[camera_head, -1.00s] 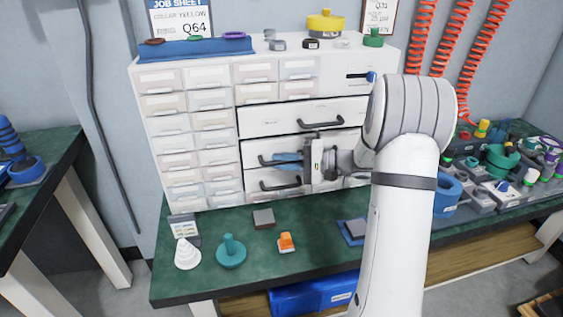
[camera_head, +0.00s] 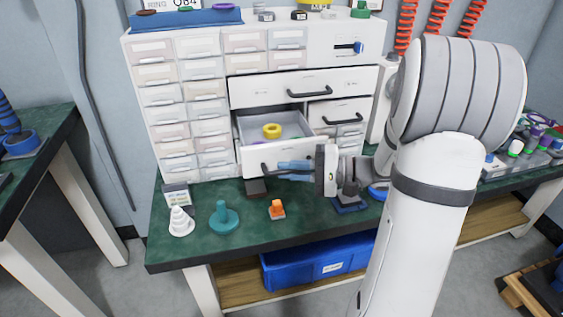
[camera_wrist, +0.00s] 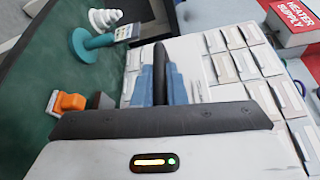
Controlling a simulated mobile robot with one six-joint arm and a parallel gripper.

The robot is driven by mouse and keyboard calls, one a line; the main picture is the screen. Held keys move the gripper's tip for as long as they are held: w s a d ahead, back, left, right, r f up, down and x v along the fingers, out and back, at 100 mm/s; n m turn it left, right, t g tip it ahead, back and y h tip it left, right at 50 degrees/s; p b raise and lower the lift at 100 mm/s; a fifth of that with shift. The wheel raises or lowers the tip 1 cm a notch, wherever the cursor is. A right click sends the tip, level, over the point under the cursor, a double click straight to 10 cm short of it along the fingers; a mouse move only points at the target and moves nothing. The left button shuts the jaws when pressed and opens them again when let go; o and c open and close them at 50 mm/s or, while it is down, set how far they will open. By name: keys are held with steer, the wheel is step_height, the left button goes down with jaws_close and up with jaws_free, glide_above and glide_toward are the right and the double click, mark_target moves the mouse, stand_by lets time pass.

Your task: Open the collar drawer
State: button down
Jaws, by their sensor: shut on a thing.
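The collar drawer (camera_head: 252,154) is pulled out from the white cabinet, with its inside showing. A yellow ring-shaped collar (camera_head: 272,131) lies inside, and a bit of purple shows near the front wall. My gripper (camera_head: 282,169) is at the drawer's front with its blue fingers around the dark handle (camera_head: 267,168). In the wrist view, the black handle (camera_wrist: 160,60) runs between the two blue fingers of my gripper (camera_wrist: 161,84), which is shut on it. My gripper hides the right part of the drawer front.
Above the drawer is a wide shut drawer (camera_head: 304,88); a smaller one (camera_head: 340,111) is at its right. On the green bench below stand a white stepped cone (camera_head: 180,222), a teal peg-like part (camera_head: 223,217) and an orange part (camera_head: 277,209). Small drawers fill the cabinet's left.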

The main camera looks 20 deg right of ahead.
steer(key=shift+s+d, duration=0.15)
steer(key=shift+s, duration=0.25)
steer(key=c, duration=1.7)
jaws_free()
steer(key=shift+o, duration=1.1)
steer(key=p+v, duration=0.1)
steer(key=v, duration=0.6)
steer(key=shift+d, duration=0.4)
steer(key=shift+s+p, duration=0.15)
steer(key=shift+p, duration=0.15)
